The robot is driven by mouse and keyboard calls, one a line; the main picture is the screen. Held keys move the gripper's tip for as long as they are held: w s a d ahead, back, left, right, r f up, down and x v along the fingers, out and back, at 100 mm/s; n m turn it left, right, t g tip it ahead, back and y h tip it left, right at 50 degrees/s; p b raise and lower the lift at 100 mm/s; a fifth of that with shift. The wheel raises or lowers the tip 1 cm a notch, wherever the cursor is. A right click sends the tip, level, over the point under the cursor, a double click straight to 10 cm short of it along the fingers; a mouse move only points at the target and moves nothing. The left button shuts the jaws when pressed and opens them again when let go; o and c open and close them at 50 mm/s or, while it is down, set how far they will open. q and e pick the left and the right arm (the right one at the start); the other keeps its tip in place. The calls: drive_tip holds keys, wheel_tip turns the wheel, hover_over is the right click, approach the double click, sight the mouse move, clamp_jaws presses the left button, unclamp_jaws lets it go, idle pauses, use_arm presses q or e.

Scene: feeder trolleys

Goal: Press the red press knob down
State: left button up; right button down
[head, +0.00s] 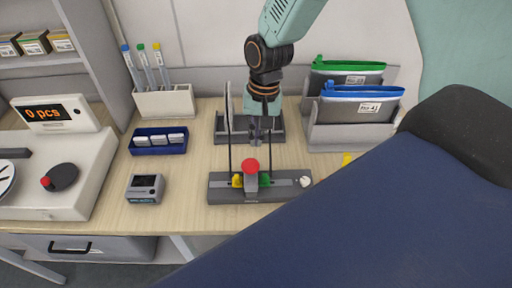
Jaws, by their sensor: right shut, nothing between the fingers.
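The red press knob (250,166) is a round red cap on top of a small grey post. The post stands in the middle of a dark grey press base (223,188) on the wooden table. A yellow part (237,181) sits left of the post and a green part (265,180) right of it. My right gripper (257,138) points down, shut and empty, just above the knob in the picture. It looks apart from the knob; the exact height and depth gap cannot be told. My left gripper is not in view.
A grey tray (276,133) stands behind the press. A small grey device (146,188) and a blue box (157,148) stand to the left. File pouches stand in a grey holder (345,138) at the back right. A large dark blue surface covers the lower right.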

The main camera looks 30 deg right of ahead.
drive_tip(key=r, duration=0.5)
drive_tip(key=shift+s+d, duration=0.1)
drive_tip(key=shift+d, duration=0.2)
drive_tip(key=shift+w+a, duration=0.1)
drive_tip(key=shift+w, duration=0.1)
drive_tip(key=shift+s, duration=0.15)
